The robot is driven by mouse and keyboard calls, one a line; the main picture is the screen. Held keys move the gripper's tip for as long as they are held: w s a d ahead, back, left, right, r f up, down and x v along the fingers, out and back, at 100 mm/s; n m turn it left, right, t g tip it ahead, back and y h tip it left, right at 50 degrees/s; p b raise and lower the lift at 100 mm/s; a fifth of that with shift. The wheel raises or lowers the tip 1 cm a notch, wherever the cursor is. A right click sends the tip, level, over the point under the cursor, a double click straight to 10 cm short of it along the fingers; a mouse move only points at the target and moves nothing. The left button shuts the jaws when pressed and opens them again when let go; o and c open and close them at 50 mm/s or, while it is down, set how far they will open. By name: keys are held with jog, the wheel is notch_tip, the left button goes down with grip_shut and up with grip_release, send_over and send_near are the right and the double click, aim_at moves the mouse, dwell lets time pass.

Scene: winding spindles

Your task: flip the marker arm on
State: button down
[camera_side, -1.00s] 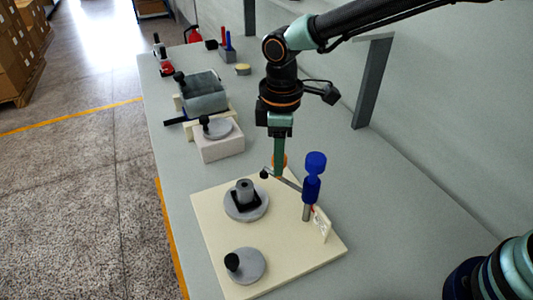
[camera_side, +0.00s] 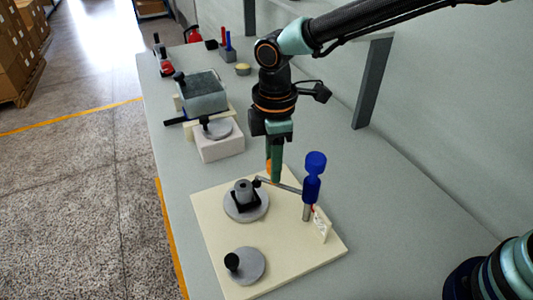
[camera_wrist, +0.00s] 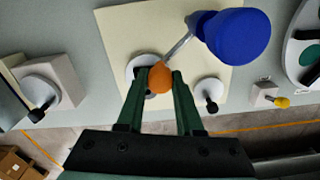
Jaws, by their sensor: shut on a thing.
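The marker arm (camera_side: 283,186) is a thin grey rod reaching from a post with a blue top (camera_side: 314,175) toward the spindle (camera_side: 244,192). Its black tip is right beside the spindle, but I cannot tell whether they touch. My gripper (camera_side: 275,178) points down over the arm, shut on an orange knob (camera_wrist: 159,77), which shows between the two green fingers in the wrist view. The rod (camera_wrist: 178,46) and the large blue top (camera_wrist: 237,35) also show there.
A cream base plate (camera_side: 290,255) carries the spindle, the post, a crank disc (camera_side: 249,268) with a black knob and a small white label plate (camera_side: 322,224).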

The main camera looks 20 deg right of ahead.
jog(key=c, duration=0.5)
grip_release()
jog(key=shift+c, duration=0.2)
notch_tip(320, 180, up, 12)
jog(key=shift+r, duration=0.1)
